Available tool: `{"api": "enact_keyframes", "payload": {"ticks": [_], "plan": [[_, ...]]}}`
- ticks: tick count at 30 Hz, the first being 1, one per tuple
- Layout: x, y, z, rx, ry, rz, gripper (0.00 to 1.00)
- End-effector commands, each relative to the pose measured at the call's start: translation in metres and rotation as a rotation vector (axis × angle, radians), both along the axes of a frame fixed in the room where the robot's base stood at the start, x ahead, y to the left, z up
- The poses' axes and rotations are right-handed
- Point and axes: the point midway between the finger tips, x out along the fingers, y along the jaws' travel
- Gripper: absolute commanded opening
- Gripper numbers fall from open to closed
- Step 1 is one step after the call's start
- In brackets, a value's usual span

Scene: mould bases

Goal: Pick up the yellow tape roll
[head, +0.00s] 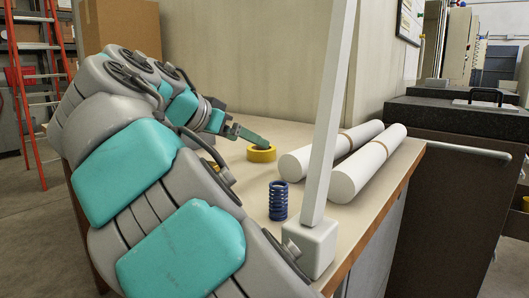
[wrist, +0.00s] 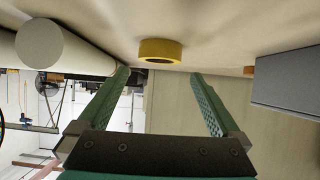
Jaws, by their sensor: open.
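The yellow tape roll (head: 261,155) lies flat on the table near the back wall in the head view. In the wrist view the yellow tape roll (wrist: 160,50) shows beyond the fingertips, roughly centred between them. My gripper (head: 262,141) is close to the roll in the head view, its finger just above and behind the roll's top edge. In the wrist view my gripper (wrist: 160,75) has its two green fingers wide apart with nothing between them. The roll is not held, and I cannot tell whether a finger touches it.
Two white rolled tubes (head: 368,165) lie right of the tape roll. A blue spring (head: 278,201) stands nearer the front, beside a slanted white post (head: 328,130). A grey block (wrist: 288,84) shows at right in the wrist view. The wall (head: 255,60) stands behind the table.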

Motion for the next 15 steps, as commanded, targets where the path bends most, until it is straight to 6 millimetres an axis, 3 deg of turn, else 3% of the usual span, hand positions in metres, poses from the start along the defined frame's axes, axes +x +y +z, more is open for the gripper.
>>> {"api": "enact_keyframes", "payload": {"ticks": [15], "plan": [[0.033, -0.028, -0.032, -0.002, 0.001, 0.0, 1.0]]}}
